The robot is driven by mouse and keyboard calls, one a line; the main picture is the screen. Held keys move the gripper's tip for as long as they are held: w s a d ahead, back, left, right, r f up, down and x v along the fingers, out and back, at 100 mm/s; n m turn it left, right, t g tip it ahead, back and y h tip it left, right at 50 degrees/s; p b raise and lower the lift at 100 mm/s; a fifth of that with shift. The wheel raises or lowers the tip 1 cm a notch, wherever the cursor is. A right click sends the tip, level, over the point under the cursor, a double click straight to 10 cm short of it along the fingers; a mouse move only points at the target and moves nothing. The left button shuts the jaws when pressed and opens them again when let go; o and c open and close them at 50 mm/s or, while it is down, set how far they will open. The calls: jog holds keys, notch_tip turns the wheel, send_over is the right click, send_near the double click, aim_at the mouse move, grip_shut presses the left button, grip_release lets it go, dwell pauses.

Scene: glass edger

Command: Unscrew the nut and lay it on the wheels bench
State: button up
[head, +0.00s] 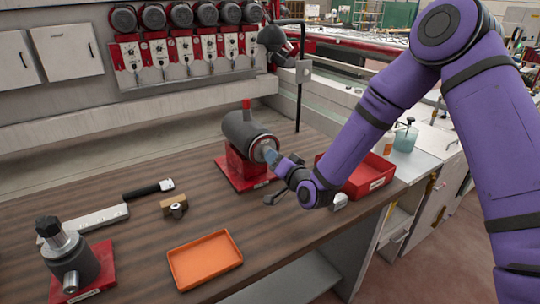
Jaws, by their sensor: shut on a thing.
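A dark grey cylindrical spindle head (238,127) sits on a red stand (243,178) on the brown wooden bench (145,245). Its round front face points right, toward my arm. My gripper (271,156) is up against the middle of that face, reaching in from the right. It is shut on the nut at the spindle's end. The nut itself is hidden behind the fingers or too small to make out, so I cannot tell how far it sits on the thread.
An orange tray (205,261) lies at the bench's front. A small wooden block with a metal piece (177,209), a black-handled tool (148,190) and another spindle on a red base (72,257) are left. A red bin (369,178) stands right, behind my wrist.

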jog(key=n, duration=0.7)
jog(key=shift+d, duration=0.1)
jog(key=shift+s+d, duration=0.3)
jog(key=shift+s, duration=0.3)
dwell(0.4)
jog(key=shift+v, duration=1.7)
jog(key=shift+v, duration=5.05)
